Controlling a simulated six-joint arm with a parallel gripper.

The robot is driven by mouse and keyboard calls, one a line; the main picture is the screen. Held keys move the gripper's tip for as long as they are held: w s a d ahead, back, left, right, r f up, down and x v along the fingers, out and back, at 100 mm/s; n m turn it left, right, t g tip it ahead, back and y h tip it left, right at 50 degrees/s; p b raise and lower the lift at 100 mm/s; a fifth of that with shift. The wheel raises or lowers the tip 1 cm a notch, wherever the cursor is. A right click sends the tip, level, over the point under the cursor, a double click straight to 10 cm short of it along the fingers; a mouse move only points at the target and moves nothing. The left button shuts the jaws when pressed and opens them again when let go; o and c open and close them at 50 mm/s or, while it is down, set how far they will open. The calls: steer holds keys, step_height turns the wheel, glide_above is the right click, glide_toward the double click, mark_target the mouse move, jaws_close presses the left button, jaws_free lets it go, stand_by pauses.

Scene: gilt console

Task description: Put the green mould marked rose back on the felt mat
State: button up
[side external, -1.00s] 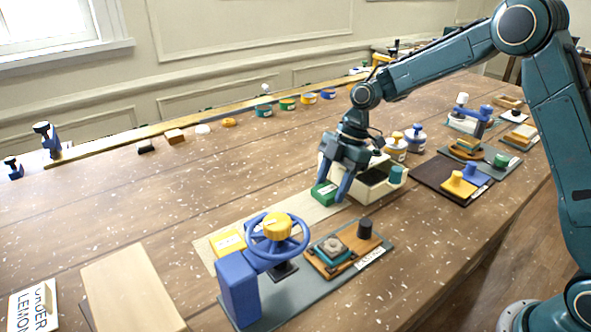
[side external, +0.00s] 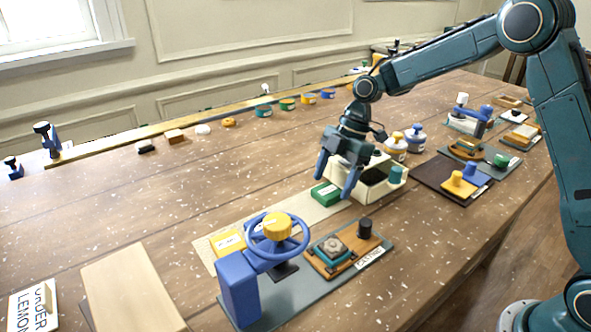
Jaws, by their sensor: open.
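The green mould (side external: 326,194) sits on the far right part of a long pale mat (side external: 292,212), which looks like the felt mat. A light label shows on its side, but I cannot read its mark. My gripper (side external: 334,186) is open, pointing down, with its fingers apart at the mould's far side and right. The right finger overlaps the mould's right edge in view. I cannot tell whether either finger touches it. A yellow mould (side external: 228,243) with a pale label lies at the mat's near left end.
A blue press with a handwheel (side external: 277,240) stands in front. Bare tabletop (side external: 230,180) lies to the left.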

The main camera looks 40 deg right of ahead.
steer(key=v, duration=1)
steer(key=shift+d+r, duration=0.1)
steer(key=shift+r, duration=0.2)
steer(key=shift+s+r, duration=0.3)
steer(key=shift+r, duration=0.1)
steer(key=s+a+r+m+t+h, duration=0.1)
steer(key=s+r+m+t, duration=0.1)
steer(key=s+r+m, duration=0.4)
steer(key=s+a+r+m+t+h, duration=0.1)
steer(key=s+r+m, duration=0.15)
steer(key=s, duration=0.65)
steer(key=s+d+f+m+t+h, duration=0.1)
steer(key=s+f+m, duration=0.1)
steer(key=s+m, duration=0.2)
steer(key=s+d+f+m+t+h, duration=0.1)
steer(key=s+m, duration=0.4)
steer(key=s, duration=0.5)
steer(key=shift+s+d+f+t+h, duration=0.3)
steer(key=shift+d+f, duration=0.5)
steer(key=shift+f, duration=0.05)
steer(key=shift+m, duration=0.25)
